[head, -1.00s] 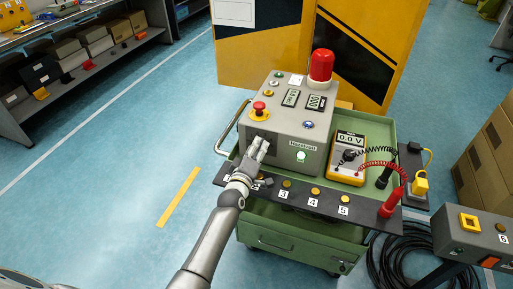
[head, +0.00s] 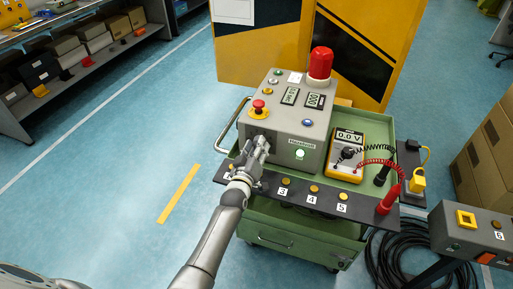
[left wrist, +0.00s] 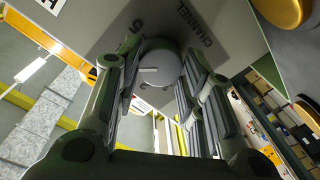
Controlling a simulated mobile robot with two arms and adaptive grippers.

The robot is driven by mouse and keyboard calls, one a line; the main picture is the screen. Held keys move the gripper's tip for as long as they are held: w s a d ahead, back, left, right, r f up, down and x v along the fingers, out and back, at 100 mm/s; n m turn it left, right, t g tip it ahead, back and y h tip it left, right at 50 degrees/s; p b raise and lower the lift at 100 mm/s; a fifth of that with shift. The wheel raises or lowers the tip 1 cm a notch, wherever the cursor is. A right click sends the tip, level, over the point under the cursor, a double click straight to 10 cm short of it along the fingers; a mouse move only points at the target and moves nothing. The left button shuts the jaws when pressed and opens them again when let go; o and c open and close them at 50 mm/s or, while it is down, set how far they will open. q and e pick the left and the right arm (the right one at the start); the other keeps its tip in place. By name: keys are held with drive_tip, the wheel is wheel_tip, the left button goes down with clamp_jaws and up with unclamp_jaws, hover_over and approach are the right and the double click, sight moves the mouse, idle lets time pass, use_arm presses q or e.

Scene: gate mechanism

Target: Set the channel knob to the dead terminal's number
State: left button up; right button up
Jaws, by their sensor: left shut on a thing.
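The grey round channel knob (left wrist: 160,70) is on the box face in the left wrist view, beside the word CHANNEL. My left gripper (head: 261,144) is at the lower left of the grey control box (head: 290,122). In the left wrist view its fingers (left wrist: 158,98) are shut on the knob, one on each side. The dark terminal strip (head: 326,203) shows brass terminals labelled 3, 4 and 5; its left end is partly hidden. The yellow meter (head: 347,152) reads 0.0 V. My right gripper is not in view.
A red probe (head: 388,200) stands at the strip's right end, and a black probe (head: 383,175) is near the meter. A red emergency button (head: 258,107) and a red lamp (head: 320,63) are on the box. Black cable (head: 388,262) lies on the floor at right.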

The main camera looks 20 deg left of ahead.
use_arm(q)
drive_tip(key=shift+f, duration=0.1)
drive_tip(key=o, duration=1)
drive_tip(key=shift+o, duration=0.2)
drive_tip(key=s, duration=1.2)
drive_tip(key=shift+d+r, duration=0.15)
drive_tip(key=shift+r, duration=0.15)
